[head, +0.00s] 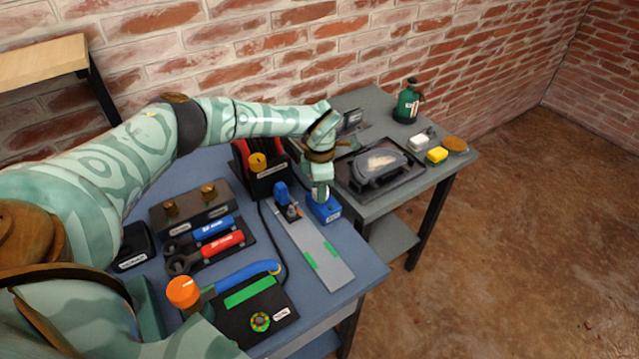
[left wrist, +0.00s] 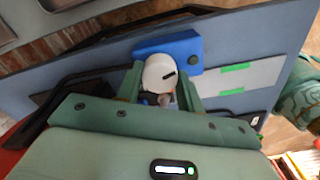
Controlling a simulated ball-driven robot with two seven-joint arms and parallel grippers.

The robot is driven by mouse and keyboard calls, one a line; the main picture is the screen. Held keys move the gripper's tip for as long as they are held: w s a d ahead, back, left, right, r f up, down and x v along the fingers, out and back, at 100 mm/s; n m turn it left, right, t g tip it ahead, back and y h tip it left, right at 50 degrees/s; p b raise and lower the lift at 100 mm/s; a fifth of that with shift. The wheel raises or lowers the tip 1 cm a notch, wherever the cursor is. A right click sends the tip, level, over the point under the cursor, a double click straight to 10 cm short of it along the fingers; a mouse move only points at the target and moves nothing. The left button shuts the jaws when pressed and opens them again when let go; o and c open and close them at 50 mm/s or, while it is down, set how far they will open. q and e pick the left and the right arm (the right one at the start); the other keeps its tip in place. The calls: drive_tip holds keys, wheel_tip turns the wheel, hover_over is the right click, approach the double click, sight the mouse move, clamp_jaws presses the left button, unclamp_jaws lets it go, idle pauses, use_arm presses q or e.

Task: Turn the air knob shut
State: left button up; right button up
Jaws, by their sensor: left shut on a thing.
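A blue block (head: 326,209) with a small white label stands near the right end of the blue bench. In the left wrist view the blue block (left wrist: 187,46) carries a round white knob (left wrist: 157,70) with a short dark mark on its face. My left gripper (head: 321,192) points down over the block, and in the left wrist view its two fingers (left wrist: 160,88) are shut on the sides of the knob. In the head view the gripper hides the knob. My right gripper is in neither view.
A grey plate (head: 326,262) with green strips lies in front of the block. A black unit with a yellow knob (head: 257,162) stands left. An orange knob (head: 183,291) and blue-handled hose are nearer. A grey table (head: 440,180) with a black tray adjoins right.

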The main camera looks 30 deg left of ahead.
use_arm(q)
drive_tip(key=shift+m+p, duration=0.35)
drive_tip(key=shift+m, duration=1.65)
drive_tip(key=o, duration=1)
drive_tip(key=shift+r, duration=0.1)
wheel_tip(320, 180, up, 16)
drive_tip(key=p, duration=0.3)
drive_tip(key=shift+r+p, duration=0.1)
drive_tip(key=shift+p, duration=0.25)
